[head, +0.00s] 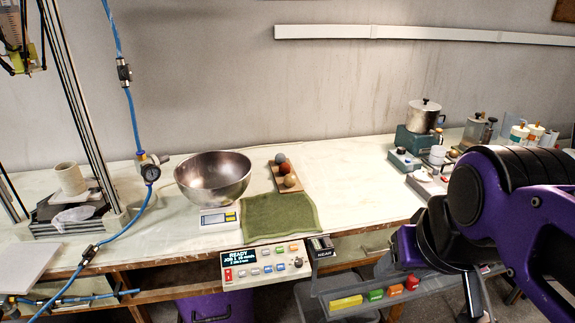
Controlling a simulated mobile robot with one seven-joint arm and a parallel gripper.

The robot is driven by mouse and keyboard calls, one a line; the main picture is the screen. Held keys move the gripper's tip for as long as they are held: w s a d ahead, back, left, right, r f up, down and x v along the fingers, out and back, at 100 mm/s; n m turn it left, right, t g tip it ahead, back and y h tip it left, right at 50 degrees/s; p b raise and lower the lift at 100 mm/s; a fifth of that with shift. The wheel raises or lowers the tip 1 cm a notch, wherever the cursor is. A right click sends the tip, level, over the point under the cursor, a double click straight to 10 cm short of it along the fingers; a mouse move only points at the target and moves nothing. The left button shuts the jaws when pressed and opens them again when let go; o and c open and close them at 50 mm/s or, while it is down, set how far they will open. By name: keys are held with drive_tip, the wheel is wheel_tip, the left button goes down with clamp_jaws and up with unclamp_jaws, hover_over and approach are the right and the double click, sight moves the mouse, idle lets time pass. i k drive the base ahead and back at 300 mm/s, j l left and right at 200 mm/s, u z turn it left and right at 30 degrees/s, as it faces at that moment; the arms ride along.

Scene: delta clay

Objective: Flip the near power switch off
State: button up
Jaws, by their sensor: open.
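A pale control panel (265,264) hangs at the table's front edge, with a lit screen reading READY, coloured buttons and a knob. A small red switch (228,274) sits at its lower left; its position is too small to read. A small dark labelled box (321,247) is mounted just right of the panel. Two low boxes, one farther back (404,160) and one nearer (426,184), stand on the right of the table. I cannot tell which part is the near power switch. My gripper (474,296) is at lower right, open, partly hidden by my purple arm, apart from all these.
The table between the towel and the right-hand boxes is clear.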

sight(228, 275)
drive_tip(key=u, duration=1.15)
drive_tip(key=i+j+z, duration=0.1)
drive_tip(key=k+u, duration=0.1)
drive_tip(key=u, duration=0.5)
drive_tip(key=k+l, duration=0.1)
drive_tip(key=l, duration=0.2)
drive_tip(key=k+l+z, duration=0.1)
drive_tip(key=l, duration=0.15)
drive_tip(key=l+z, duration=0.35)
drive_tip(key=i+j+u, duration=0.1)
drive_tip(key=j+u, duration=0.15)
drive_tip(key=j, duration=0.25)
drive_tip(key=i+j+u, duration=0.2)
drive_tip(key=j, duration=0.25)
drive_tip(key=k, duration=0.1)
